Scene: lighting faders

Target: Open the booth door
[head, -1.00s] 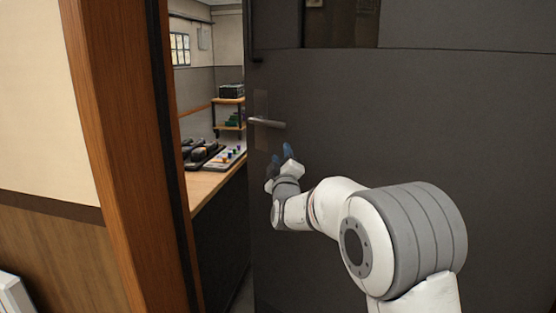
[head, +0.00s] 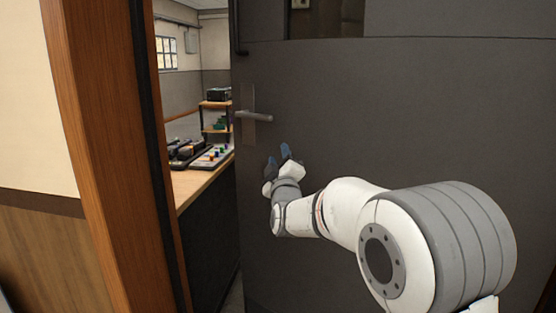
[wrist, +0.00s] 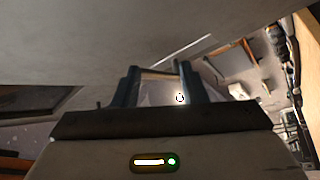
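The dark grey booth door (head: 400,120) stands ajar, with a gap along its left edge. Its silver lever handle (head: 253,116) is near that edge and points right. My gripper (head: 278,157) is in front of the door, below and slightly right of the handle, with its two blue fingers apart and nothing between them. Whether the fingertips touch the door cannot be told. The wrist view shows the open fingers (wrist: 160,85) beside a large pale surface, with part of a room at the right; the handle cannot be made out there.
The wooden door frame (head: 105,150) and cream wall stand left of the gap. Through the gap are a wooden counter (head: 200,185) with a fader console (head: 212,156) and a shelf (head: 217,117) behind it. A narrow strip of floor shows beside the door edge.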

